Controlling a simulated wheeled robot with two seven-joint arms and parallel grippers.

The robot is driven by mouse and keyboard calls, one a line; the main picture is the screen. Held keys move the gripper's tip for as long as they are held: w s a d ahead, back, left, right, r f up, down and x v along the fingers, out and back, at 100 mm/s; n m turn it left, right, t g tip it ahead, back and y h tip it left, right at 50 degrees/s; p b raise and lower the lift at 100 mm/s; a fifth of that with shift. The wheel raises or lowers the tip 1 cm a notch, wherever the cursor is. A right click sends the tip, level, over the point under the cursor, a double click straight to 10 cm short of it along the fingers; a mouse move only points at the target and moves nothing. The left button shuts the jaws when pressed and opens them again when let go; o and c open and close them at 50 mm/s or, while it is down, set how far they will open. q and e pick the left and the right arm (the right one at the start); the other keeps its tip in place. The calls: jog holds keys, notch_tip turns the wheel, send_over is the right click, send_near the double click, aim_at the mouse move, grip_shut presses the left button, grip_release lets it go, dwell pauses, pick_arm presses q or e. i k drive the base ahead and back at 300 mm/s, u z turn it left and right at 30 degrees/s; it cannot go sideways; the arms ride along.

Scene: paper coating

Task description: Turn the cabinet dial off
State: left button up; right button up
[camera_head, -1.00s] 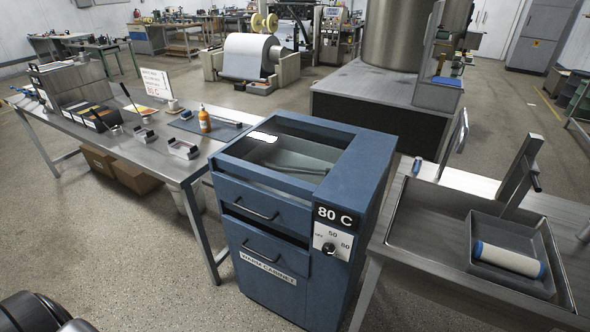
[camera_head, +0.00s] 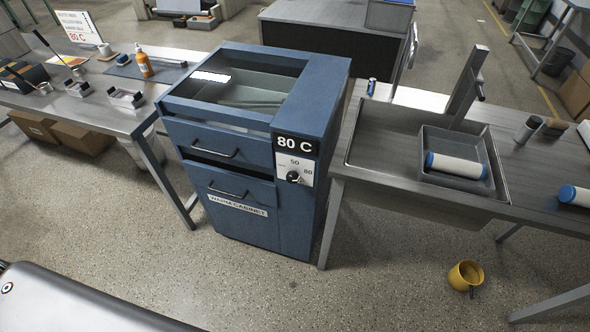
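The dial (camera_head: 293,177) is a small dark round knob on a white plate on the front of the blue warm cabinet (camera_head: 318,110). Marks for 50 and 80 can be read above and right of the knob; the small mark at its left is too blurred to read. The knob's exact pointing is too small to tell. A black display (camera_head: 295,144) above it reads 80 C. Neither of my grippers is in view. Only a grey part of my own body shows at the lower left.
A steel table (camera_head: 150,113) with a bottle and small holders adjoins the cabinet's left. A sink bench (camera_head: 350,165) with a tray and roller stands close on its right. A yellow bucket (camera_head: 466,276) is on the floor at right. The floor before the cabinet is mostly clear.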

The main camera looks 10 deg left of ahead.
aim_at(293, 176)
jog(key=k, duration=0.5)
jog(key=z, duration=2)
jog(key=i, duration=0.95)
jog(key=u, duration=1.85)
